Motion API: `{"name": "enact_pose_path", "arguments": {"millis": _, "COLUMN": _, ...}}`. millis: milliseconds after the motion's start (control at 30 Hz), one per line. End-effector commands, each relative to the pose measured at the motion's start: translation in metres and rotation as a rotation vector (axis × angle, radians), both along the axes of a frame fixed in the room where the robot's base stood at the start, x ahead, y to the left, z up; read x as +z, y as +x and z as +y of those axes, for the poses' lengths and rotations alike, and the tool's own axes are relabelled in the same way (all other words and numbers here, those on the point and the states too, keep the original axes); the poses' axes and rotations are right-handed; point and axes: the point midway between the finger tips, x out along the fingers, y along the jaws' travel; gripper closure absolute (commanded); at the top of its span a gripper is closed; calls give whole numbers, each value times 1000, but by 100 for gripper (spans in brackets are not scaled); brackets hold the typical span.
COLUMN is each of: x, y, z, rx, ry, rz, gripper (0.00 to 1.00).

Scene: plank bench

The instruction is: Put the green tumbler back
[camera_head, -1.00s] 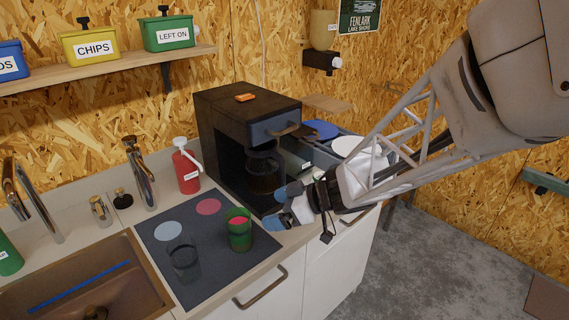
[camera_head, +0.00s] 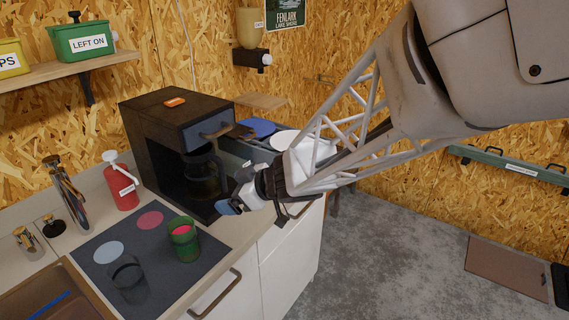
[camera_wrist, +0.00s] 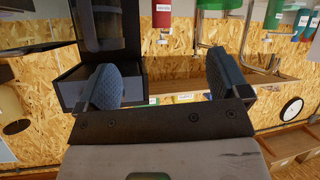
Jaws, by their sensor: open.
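The green tumbler (camera_head: 184,245) stands upright on the dark mat (camera_head: 150,262), near its right edge; a red-pink surface shows inside its mouth. Beside it on the mat are a pale blue disc (camera_head: 108,252) and a red disc (camera_head: 150,220), both bare. A dark see-through tumbler (camera_head: 128,282) stands at the front left of the mat. My gripper (camera_head: 232,206) is to the right of the green tumbler, apart from it, in front of the coffee machine. In the wrist view my gripper (camera_wrist: 164,80) is open, with nothing between its blue-grey fingers.
The coffee machine (camera_head: 160,135) with its dark jug (camera_head: 203,175) stands behind the mat. A red pump bottle (camera_head: 121,185), a tap (camera_head: 66,195) and the sink (camera_head: 50,300) are to the left. A shelf (camera_head: 60,68) with labelled bins runs along the wall. Floor is open at right.

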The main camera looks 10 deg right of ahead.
Motion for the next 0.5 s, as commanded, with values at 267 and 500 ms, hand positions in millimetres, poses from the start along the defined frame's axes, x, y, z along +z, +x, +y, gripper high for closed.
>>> {"name": "enact_pose_path", "arguments": {"millis": 267, "x": 38, "y": 13, "z": -75, "rx": -426, "ry": -110, "rz": -88, "gripper": 6}}
{"name": "enact_pose_path", "arguments": {"millis": 500, "x": 54, "y": -13, "z": -144, "rx": -757, "ry": -209, "rz": -22, "gripper": 6}}
